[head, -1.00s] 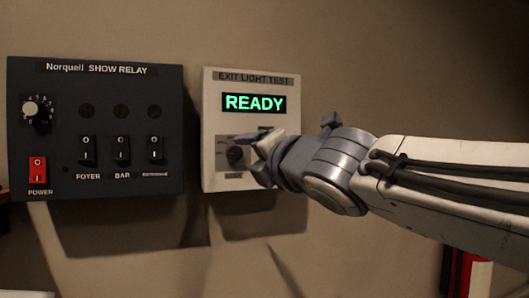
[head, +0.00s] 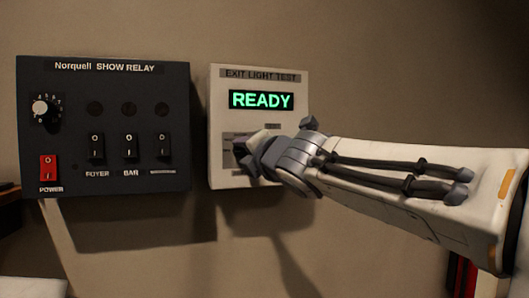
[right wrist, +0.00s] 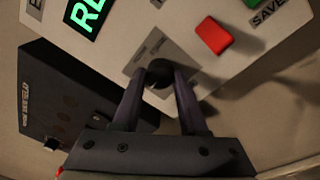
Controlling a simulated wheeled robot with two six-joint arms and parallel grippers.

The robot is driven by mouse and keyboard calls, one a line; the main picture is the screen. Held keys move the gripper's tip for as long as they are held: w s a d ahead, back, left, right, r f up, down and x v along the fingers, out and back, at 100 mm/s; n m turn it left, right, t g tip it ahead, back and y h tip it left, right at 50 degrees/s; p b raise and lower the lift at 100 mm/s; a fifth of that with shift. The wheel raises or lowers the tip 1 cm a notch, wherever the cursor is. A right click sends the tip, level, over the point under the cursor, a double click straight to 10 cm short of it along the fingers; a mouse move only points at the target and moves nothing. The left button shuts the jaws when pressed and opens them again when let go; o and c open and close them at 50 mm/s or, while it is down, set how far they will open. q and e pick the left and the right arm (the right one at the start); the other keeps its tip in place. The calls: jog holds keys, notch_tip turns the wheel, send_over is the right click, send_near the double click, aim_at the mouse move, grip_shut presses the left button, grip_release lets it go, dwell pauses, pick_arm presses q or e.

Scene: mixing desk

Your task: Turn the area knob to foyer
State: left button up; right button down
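The black knob (right wrist: 160,72) sits on a grey plate (right wrist: 146,52) on the white EXIT LIGHT TEST box (head: 216,85). In the head view my right gripper (head: 246,148) covers most of the knob. In the right wrist view my right gripper (right wrist: 160,78) has one fingertip on each side of the knob, and the knob fills the gap, so it looks shut on it. The knob's pointer and the plate's lettering cannot be read. The box's display (head: 261,100) reads READY in green. My left gripper is not in view.
The dark Norquell SHOW RELAY box (head: 70,120) hangs to the left, with a numbered dial (head: 42,109), a red POWER switch (head: 48,168) and several rockers, labelled FOYER and BAR among others. A red button (right wrist: 213,36) is close to the right finger in the wrist view.

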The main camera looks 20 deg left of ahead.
jog(key=shift+f, duration=0.1)
jog(key=m+b, duration=0.2)
jog(key=shift+f+m, duration=0.2)
jog(key=shift+m, duration=0.2)
jog(key=m+b, duration=0.2)
jog(key=shift+m+b, duration=0.3)
jog(key=shift+m, duration=0.1)
jog(key=m+b, duration=0.2)
jog(key=m, duration=0.1)
jog(key=m+t+b, duration=0.1)
jog(key=m+b, duration=0.1)
jog(key=b, duration=0.1)
jog(key=shift+s+a+f+m, duration=0.1)
jog(key=shift+f+m, duration=0.1)
jog(key=shift+m, duration=0.2)
jog(key=m+b, duration=0.2)
jog(key=m, duration=0.2)
jog(key=shift+t+b, duration=0.4)
jog(key=shift+a+r+m+h+b, duration=0.15)
jog(key=shift+m+h+b, duration=0.4)
jog(key=shift+m, duration=1.15)
jog(key=shift+c, duration=2.2)
grip_release()
jog(key=shift+r, duration=0.1)
